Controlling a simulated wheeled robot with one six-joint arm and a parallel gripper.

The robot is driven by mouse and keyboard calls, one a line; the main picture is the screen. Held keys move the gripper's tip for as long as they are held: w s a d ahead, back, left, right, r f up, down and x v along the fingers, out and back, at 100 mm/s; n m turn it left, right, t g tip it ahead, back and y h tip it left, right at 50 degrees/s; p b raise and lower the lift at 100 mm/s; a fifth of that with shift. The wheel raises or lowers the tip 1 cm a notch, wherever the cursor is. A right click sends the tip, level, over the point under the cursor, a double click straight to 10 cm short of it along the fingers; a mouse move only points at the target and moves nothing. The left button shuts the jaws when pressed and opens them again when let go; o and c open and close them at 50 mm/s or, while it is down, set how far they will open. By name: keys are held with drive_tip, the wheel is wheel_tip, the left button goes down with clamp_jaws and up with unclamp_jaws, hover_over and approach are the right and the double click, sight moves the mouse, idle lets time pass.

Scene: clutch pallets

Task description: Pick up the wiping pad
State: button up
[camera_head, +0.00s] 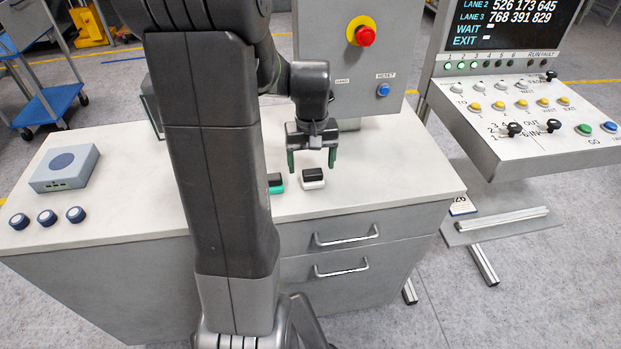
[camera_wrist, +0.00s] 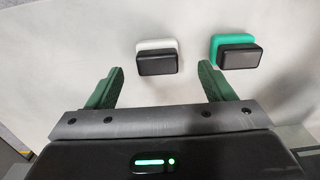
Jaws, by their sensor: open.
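Two small black-topped blocks lie on the worktop, and I cannot tell which one the task calls the wiping pad. One has a white base (camera_head: 313,185) and also shows in the wrist view (camera_wrist: 157,44). The other has a green base (camera_head: 277,189), partly hidden by my arm in the head view; in the wrist view it (camera_wrist: 216,44) lies right of the white one. My gripper (camera_head: 312,168) is open and empty above the worktop, with green fingers pointing down. In the wrist view, the white-based block appears between and beyond the fingertips (camera_wrist: 161,70).
A grey box with a round blue top (camera_head: 64,168) and several dark round knobs (camera_head: 47,217) are at the worktop's left. A panel with a red emergency button (camera_head: 365,36) rises behind my gripper. A control console (camera_head: 530,105) stands right. The worktop's (camera_head: 410,175) right part is clear.

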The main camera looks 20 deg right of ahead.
sight(312, 171)
drive_tip(key=f, duration=0.3)
drive_tip(key=shift+d+f, duration=0.2)
drive_tip(key=shift+f, duration=0.4)
drive_tip(key=shift+c, duration=0.3)
drive_tip(key=c, duration=1)
drive_tip(key=shift+r, duration=0.1)
wheel_tip(312, 171, up, 10)
drive_tip(key=shift+f, duration=0.1)
